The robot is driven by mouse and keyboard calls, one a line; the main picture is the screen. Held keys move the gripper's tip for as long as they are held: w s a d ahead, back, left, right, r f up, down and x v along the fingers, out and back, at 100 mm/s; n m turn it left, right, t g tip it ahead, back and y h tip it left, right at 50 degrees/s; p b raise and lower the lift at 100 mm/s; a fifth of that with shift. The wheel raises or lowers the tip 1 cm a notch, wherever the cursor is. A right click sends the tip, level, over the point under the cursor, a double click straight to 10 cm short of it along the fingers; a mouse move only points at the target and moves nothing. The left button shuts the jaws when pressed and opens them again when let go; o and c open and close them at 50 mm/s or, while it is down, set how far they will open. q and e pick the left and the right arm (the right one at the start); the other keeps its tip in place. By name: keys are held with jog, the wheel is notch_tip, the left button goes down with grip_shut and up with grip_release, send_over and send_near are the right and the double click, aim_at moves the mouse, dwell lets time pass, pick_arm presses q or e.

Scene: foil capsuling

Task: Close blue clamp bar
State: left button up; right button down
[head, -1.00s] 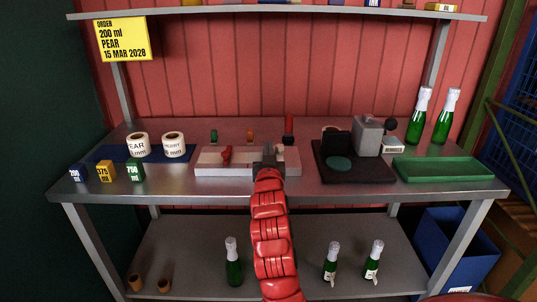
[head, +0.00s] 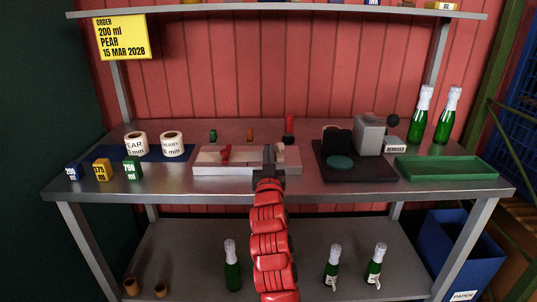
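A pale block fixture (head: 208,157) lies at the middle of the bench, with a small red part (head: 225,153) on its top left. I cannot make out a blue clamp bar; it may be behind my gripper or too small to tell. My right gripper (head: 269,152), dark grey on a red arm, is over the right half of the fixture and hides part of it. Its fingers show as one narrow dark shape, so I cannot tell their gap or whether they touch anything. My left gripper is not in view.
Small green (head: 213,135), orange (head: 250,135) and red (head: 289,127) items stand behind the fixture. Label rolls (head: 172,144) and size blocks (head: 133,168) are to the left. The bench front is mostly clear.

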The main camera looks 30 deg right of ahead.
jog(key=r+v, duration=0.2)
jog(key=v, duration=0.7)
jog(key=shift+s+a+r+p, duration=0.15)
jog(key=shift+s+r+p, duration=0.15)
jog(key=shift+s+p, duration=0.05)
